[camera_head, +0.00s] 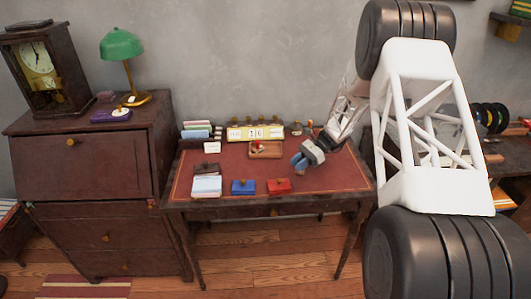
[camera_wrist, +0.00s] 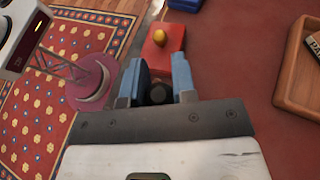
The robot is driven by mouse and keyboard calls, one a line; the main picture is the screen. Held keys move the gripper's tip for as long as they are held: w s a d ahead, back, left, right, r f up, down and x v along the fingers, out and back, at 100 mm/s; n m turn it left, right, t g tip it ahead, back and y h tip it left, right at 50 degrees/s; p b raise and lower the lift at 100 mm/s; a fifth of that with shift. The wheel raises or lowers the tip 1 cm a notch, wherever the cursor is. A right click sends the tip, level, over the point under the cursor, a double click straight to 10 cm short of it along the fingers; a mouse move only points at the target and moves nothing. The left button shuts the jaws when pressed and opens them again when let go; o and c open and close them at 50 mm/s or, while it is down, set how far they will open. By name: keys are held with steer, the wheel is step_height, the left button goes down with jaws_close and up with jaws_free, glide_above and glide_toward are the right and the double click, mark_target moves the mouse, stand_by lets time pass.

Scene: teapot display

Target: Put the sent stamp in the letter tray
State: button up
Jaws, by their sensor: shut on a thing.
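My gripper (camera_head: 299,161) is over the right part of the desk's red top, fingers pointing down and left. In the wrist view its two blue fingers (camera_wrist: 160,78) are shut on a dark stamp-like thing (camera_wrist: 158,93), mostly hidden between them. Its lettering is not readable, so I cannot confirm it is the sent stamp. A shallow wooden tray (camera_head: 277,155) stands at the back middle of the desk, left of my gripper, with small things in it. The wrist view shows this tray (camera_wrist: 287,85) at the right, holding a block lettered "PA". No label confirms it as the letter tray.
A red box (camera_head: 279,186) with a yellow knob and a blue box (camera_head: 242,187) stand at the front, left of my gripper. A paper stack (camera_head: 206,186) lies at the front left. A date display (camera_head: 255,133) and letter rack (camera_head: 196,130) line the back.

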steer(key=w+a+r+m+t, duration=0.1)
steer(key=w+a+m+t, duration=0.3)
steer(key=a+m+t, duration=0.3)
steer(key=shift+w+a+m+t, duration=0.25)
steer(key=shift+m+t, duration=1.45)
steer(key=shift+t, duration=0.6)
steer(key=shift+w, duration=0.1)
glide_above(270, 150)
steer(key=shift+f, duration=0.7)
steer(key=shift+f, duration=1.75)
steer(key=shift+f, duration=0.2)
